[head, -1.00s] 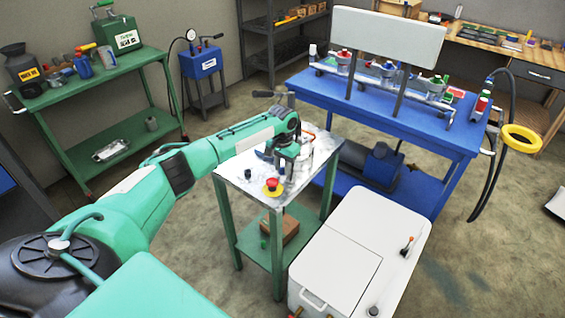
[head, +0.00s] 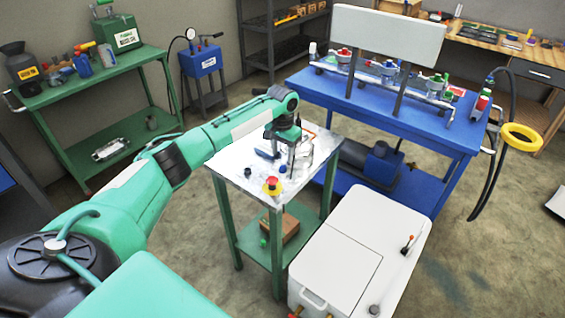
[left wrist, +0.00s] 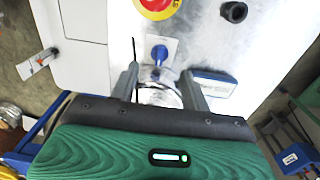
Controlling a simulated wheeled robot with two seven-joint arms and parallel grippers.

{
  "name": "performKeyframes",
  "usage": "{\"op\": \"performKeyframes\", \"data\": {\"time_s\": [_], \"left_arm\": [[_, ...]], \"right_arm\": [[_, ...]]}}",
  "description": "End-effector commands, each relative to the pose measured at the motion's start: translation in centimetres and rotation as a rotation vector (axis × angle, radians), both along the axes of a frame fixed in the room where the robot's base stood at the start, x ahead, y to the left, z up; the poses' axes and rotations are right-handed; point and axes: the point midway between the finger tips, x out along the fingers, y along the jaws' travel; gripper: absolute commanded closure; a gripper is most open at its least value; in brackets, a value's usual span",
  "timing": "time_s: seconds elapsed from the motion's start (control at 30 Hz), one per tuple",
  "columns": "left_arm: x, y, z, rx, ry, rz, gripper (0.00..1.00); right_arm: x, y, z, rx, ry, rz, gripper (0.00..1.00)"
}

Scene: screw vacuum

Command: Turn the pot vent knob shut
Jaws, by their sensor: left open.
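My left gripper (head: 284,154) points down over the metal-topped cart with its jaws open. A clear glass-like vessel (head: 304,155) stands just right of it. In the left wrist view my left gripper (left wrist: 160,88) has its two fingers apart, with a shiny round clear object (left wrist: 160,94) showing between and below them. A blue knob (left wrist: 157,53) on a small plate lies just past the fingertips; it also shows in the head view (head: 283,169). Which part is the pot vent knob I cannot tell for certain. My right gripper is not in view.
A red button on a yellow base (head: 271,186) and a dark cap (head: 247,172) sit on the cart top (head: 235,170). A white chest (head: 345,255) stands in front.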

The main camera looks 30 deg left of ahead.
Motion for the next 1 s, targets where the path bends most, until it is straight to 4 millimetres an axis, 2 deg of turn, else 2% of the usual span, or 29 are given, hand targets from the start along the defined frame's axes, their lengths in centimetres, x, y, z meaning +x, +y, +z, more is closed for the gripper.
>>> {"op": "performKeyframes", "data": {"time_s": [0.1, 0.2, 0.4, 0.57, 1.0], "left_arm": [[0.1, 0.0, 2.9, 0.0, -0.004, -0.001, 0.53], [0.1, 0.0, 4.9, 0.0, -0.002, 0.0, 0.53], [0.0, 0.0, 7.5, 0.0, 0.0, 0.001, 0.53], [0.0, 0.0, 8.3, 0.0, 0.0, 0.001, 0.53], [0.0, 0.0, 8.3, 0.0, 0.001, 0.001, 0.53]], "right_arm": [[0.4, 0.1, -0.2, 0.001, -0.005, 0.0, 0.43], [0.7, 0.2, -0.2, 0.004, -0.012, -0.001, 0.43], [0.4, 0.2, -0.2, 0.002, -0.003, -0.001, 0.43], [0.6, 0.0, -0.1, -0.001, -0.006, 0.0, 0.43], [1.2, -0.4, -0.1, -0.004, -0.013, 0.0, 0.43]]}}
